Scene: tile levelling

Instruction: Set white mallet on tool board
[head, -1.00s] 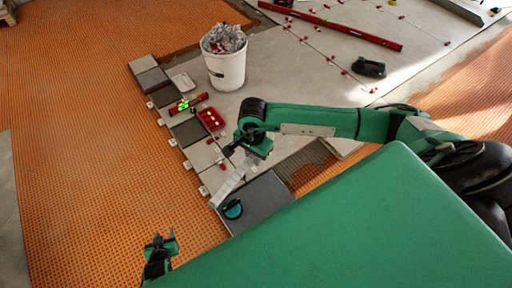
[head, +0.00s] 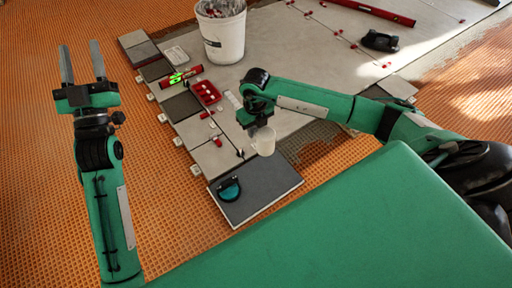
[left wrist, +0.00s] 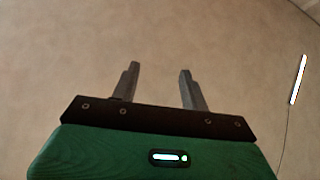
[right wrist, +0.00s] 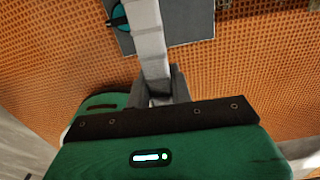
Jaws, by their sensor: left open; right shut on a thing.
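My right gripper (head: 252,120) is shut on the white mallet (head: 265,142), held above the far edge of the dark grey tool board (head: 265,188). In the head view the mallet shows as a short, pale, foreshortened cylinder. In the right wrist view a pale segmented bar (right wrist: 148,35) runs out from the closed fingers (right wrist: 160,85), past the board (right wrist: 202,20). A teal round-backed tool (head: 229,188) lies at the board's left end. Much of the board is bare. My left gripper (head: 84,65) is raised at the left, open and empty, its fingers (left wrist: 157,90) apart.
Tiles line the near floor edge, with a red tray (head: 206,93), a red-and-green level (head: 181,77) and a white bucket (head: 222,38). A black tool (head: 380,41) and a long red bar (head: 375,12) lie further back.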

